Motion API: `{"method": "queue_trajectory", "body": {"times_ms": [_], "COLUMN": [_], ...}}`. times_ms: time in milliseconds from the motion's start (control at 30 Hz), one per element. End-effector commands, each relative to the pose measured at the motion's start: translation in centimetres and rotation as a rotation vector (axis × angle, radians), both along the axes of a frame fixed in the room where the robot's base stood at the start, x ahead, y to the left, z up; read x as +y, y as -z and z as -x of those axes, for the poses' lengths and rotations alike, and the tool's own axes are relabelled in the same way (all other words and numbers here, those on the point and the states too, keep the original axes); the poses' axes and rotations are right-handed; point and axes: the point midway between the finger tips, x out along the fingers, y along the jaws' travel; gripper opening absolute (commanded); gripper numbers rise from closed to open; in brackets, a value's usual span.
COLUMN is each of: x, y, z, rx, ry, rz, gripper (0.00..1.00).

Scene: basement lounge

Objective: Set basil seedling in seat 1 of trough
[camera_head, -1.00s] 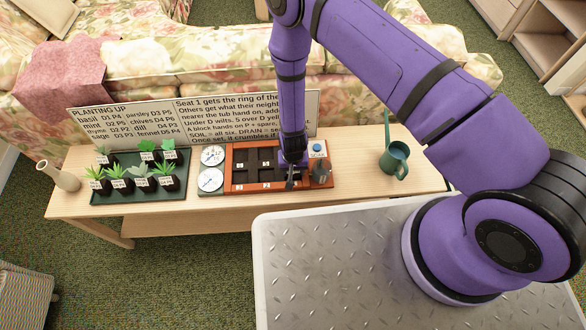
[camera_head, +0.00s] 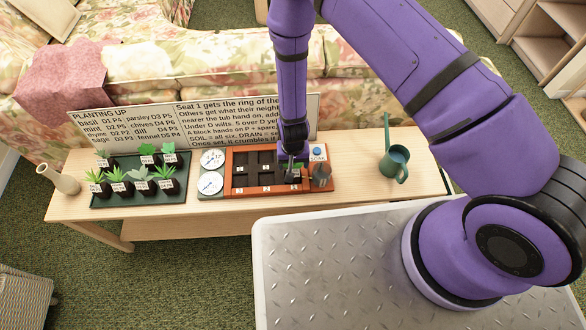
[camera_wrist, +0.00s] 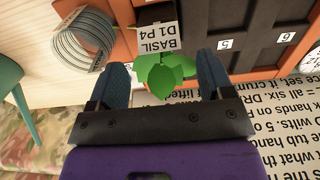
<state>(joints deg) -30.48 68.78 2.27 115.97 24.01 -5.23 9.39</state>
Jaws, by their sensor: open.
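The basil seedling, a dark block with green leaves (camera_wrist: 165,72) and a "BASIL D1 P4" card, stands in the right-hand column of the orange trough (camera_head: 228,176), apparently in its front seat. My gripper (camera_wrist: 160,80) is open. Its two blue fingers are spread on either side of the leaves, with the block just beyond the tips, and hold nothing. In the head view my gripper (camera_head: 291,160) is over the trough's right column. The trough's other seats look empty and dark.
A green tray (camera_head: 92,200) of several labelled seedlings stands left of the trough. A green watering can (camera_head: 394,162) stands right. A text board (camera_head: 130,125) stands behind.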

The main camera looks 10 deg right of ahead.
Motion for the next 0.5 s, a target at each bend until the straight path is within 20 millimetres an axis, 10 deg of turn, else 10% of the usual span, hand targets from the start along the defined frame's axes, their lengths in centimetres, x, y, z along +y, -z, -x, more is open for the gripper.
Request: {"method": "queue_trajectory", "body": {"times_ms": [500], "x": [0.0], "y": [-5.0], "z": [0.1], "rx": [0.000], "ry": [-0.001], "rz": [0.000], "gripper": [0.74]}}
